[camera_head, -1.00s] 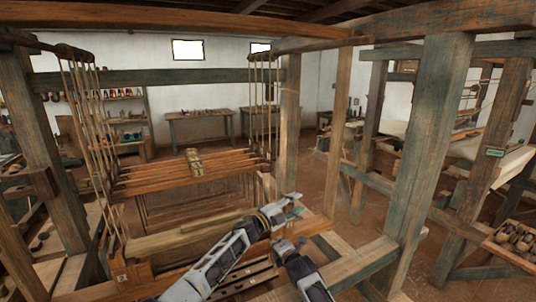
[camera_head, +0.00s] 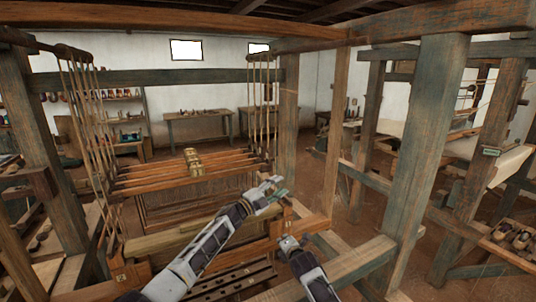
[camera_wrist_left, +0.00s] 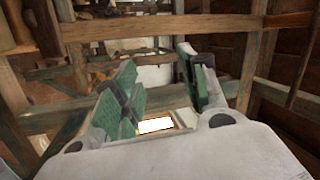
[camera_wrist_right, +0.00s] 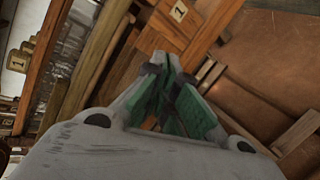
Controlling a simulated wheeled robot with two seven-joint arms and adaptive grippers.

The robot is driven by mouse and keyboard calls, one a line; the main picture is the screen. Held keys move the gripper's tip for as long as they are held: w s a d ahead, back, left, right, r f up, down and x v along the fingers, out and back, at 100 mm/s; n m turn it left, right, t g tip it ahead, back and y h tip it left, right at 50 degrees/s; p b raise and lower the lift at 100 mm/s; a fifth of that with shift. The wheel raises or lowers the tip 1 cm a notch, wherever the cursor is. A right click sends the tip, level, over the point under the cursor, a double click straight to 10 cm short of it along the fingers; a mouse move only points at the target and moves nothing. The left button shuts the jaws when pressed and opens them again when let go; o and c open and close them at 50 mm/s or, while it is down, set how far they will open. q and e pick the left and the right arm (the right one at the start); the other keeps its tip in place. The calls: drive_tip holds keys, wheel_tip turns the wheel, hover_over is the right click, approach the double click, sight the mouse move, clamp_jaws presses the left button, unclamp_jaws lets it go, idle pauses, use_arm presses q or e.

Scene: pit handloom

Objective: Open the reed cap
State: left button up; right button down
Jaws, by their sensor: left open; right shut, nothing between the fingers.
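A long pale wooden beam (camera_head: 155,245), which looks like the reed cap, lies across the loom in the head view. My left forearm hides part of its right side. My left gripper (camera_head: 272,190) is open and empty, above the loom's right end; its parted green fingers show in the left wrist view (camera_wrist_left: 165,82). My right gripper (camera_head: 288,242) is lower, beside the loom's right end post. In the right wrist view its green fingers (camera_wrist_right: 165,68) are shut with nothing between them, near a wooden block (camera_wrist_right: 178,18) marked 1. I cannot tell whether they touch it.
Heddle shafts (camera_head: 190,172) hang on cords above the beam. A thick upright post (camera_head: 425,160) and a low rail (camera_head: 330,272) stand to the right of my right gripper. A tray of spools (camera_head: 515,238) is at the far right. Open floor shows behind the loom.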

use_arm(q)
drive_tip(key=shift+t, duration=0.5)
drive_tip(key=shift+w+a+r, duration=0.2)
drive_tip(key=shift+a+r, duration=0.45)
drive_tip(key=shift+a, duration=0.05)
drive_tip(key=shift+w+a+r, duration=0.25)
drive_tip(key=shift+a+r, duration=0.35)
drive_tip(key=shift+a, duration=0.05)
drive_tip(key=shift+w+a+r, duration=0.2)
drive_tip(key=shift+a+r, duration=0.45)
drive_tip(key=shift+a, duration=0.05)
use_arm(e)
drive_tip(key=shift+w+d+h, duration=0.15)
drive_tip(key=shift+d, duration=0.35)
drive_tip(key=shift+w+d+h, duration=0.15)
drive_tip(key=shift+d, duration=0.35)
use_arm(q)
drive_tip(key=shift+f, duration=0.1)
